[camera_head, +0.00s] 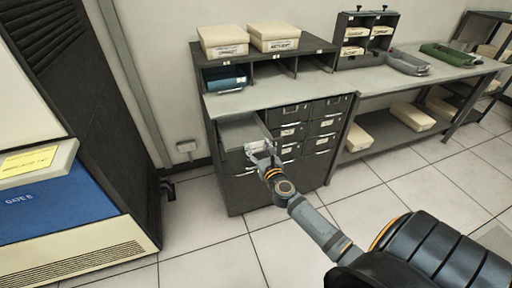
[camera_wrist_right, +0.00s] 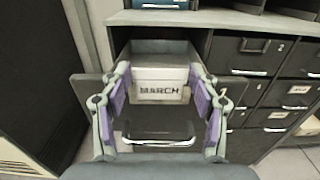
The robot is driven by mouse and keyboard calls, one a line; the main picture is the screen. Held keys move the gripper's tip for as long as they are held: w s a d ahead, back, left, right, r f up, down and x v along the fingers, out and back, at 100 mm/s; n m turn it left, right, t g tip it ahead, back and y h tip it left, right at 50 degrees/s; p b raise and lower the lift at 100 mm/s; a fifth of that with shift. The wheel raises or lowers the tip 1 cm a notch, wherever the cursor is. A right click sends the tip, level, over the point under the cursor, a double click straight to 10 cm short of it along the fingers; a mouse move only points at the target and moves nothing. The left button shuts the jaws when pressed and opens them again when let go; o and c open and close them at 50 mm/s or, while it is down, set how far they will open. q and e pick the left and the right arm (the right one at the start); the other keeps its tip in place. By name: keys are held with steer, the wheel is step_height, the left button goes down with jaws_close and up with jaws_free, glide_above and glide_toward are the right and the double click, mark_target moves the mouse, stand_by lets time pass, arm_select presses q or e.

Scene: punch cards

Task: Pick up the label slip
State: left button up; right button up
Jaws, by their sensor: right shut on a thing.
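A white block (camera_wrist_right: 162,75) sits at the open drawer (camera_wrist_right: 160,48) of the dark cabinet, its front face bearing a label slip (camera_wrist_right: 161,91) that reads MARCH. My right gripper (camera_wrist_right: 160,72) has its two purple-padded fingers on either side of the block and is shut on it. In the head view my right gripper (camera_head: 262,155) is at the front of the pulled-out drawer (camera_head: 240,130). The finger contact is partly hidden there. My left gripper is in neither view.
The cabinet (camera_head: 240,195) has several closed drawers beside the open one. Two cream boxes (camera_head: 222,46) stand on its top shelf. A workbench (camera_head: 420,75) with trays stands to the right. A blue and cream machine (camera_head: 50,215) stands at left. Tiled floor is free in front.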

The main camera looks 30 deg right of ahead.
step_height(320, 180, up, 28)
steer(key=p, duration=1)
steer(key=shift+p, duration=0.3)
